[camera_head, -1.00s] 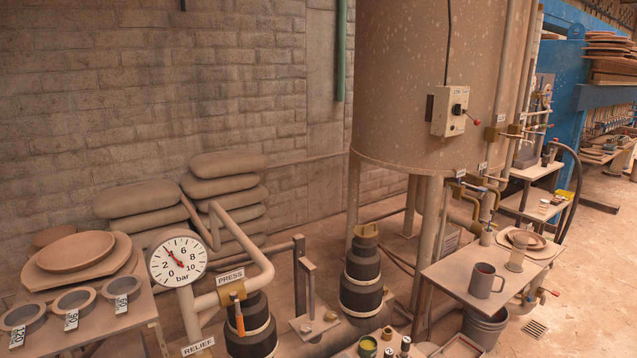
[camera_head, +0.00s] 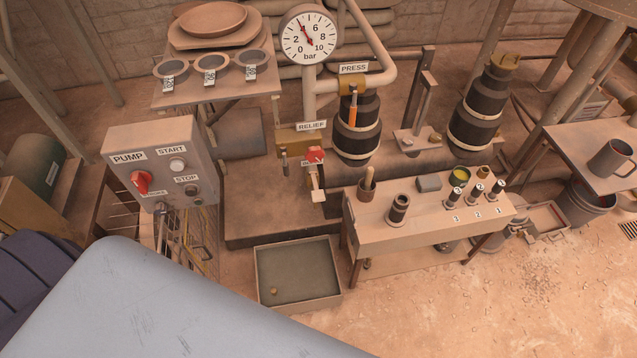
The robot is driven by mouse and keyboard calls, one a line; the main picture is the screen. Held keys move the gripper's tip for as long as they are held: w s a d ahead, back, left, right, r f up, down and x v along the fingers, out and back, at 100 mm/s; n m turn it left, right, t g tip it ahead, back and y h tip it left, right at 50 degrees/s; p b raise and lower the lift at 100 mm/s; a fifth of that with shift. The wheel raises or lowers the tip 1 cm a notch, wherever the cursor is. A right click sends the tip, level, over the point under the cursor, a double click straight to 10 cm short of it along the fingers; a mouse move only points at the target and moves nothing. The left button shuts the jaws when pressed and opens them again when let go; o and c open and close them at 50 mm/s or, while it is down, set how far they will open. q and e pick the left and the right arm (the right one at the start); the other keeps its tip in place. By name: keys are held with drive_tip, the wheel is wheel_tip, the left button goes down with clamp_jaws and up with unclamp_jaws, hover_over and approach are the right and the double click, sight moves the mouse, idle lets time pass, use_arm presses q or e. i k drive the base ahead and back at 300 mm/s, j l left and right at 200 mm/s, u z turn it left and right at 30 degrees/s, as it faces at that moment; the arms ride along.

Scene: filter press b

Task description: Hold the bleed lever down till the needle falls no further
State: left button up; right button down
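The pressure gauge (camera_head: 309,35) is a white round dial marked in bar at the top centre. Its red needle points up and left, close to the 4. Below the RELIEF label (camera_head: 311,126) is a brass-coloured block with a red handle (camera_head: 315,154). A small label beside that handle is partly covered; I cannot read it fully. A pale-tipped lever (camera_head: 317,192) hangs just under it; I cannot tell for sure that it is the bleed lever. Neither of my grippers is in view.
A grey pump box (camera_head: 185,135) with START and STOP buttons stands left. A shallow tray (camera_head: 264,290) lies on the floor below the lever. A small bench (camera_head: 425,220) with labelled pots stands right. A large pale surface, apparently mine, fills the lower left.

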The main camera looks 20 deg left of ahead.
sight(317, 195)
drive_tip(key=u, duration=0.65)
drive_tip(key=i+l+u, duration=0.15)
drive_tip(key=u, duration=0.3)
drive_tip(key=i+l+u, duration=0.1)
drive_tip(key=l+u, duration=0.6)
drive_tip(key=u, duration=0.2)
drive_tip(key=l+u, duration=0.25)
drive_tip(key=l, duration=1.2)
drive_tip(key=i, duration=0.05)
